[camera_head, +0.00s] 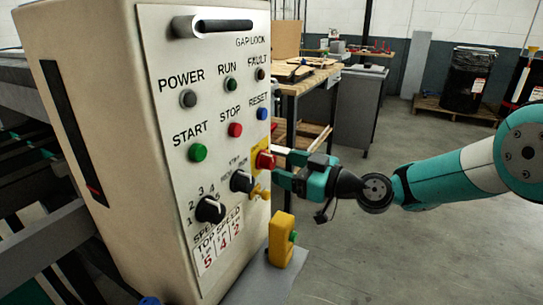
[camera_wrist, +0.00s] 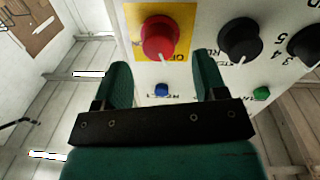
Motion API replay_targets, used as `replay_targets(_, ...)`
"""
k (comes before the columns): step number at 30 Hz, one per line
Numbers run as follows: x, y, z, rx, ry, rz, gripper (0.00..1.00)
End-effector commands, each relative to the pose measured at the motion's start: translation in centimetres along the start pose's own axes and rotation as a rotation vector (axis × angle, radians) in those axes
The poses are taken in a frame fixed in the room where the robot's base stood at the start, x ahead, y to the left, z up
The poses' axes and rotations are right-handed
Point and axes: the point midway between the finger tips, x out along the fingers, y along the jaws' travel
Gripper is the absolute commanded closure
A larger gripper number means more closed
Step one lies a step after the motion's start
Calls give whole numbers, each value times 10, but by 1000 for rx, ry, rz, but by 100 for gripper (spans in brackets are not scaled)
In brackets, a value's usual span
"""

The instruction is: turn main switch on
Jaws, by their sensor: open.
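The main switch is a red rotary knob (camera_head: 265,160) on a yellow plate, at the right edge of the control panel (camera_head: 225,110). In the wrist view the red knob (camera_wrist: 160,38) shows at the top centre on its yellow plate (camera_wrist: 133,20), with its lettering partly hidden. My gripper (camera_head: 284,167) is right in front of the knob, pointing at the panel. In the wrist view its two green fingers (camera_wrist: 162,72) are open and apart, with the knob lined up between them just beyond the tips. I see nothing between the fingers, and they do not appear to touch the knob.
Black selector knobs (camera_head: 241,181) (camera_head: 210,209) sit left of and below the switch. A blue reset button (camera_head: 262,114) is above it. A workbench (camera_head: 310,75) stands behind; open floor (camera_head: 400,250) lies at right.

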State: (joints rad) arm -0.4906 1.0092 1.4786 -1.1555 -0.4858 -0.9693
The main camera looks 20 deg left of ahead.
Motion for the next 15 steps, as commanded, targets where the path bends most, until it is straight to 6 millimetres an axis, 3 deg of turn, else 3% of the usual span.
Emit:
replay_targets(6,36,0,-1,-1,0,-2,35)
replay_targets(15,48,0,0,1,0,0,35)
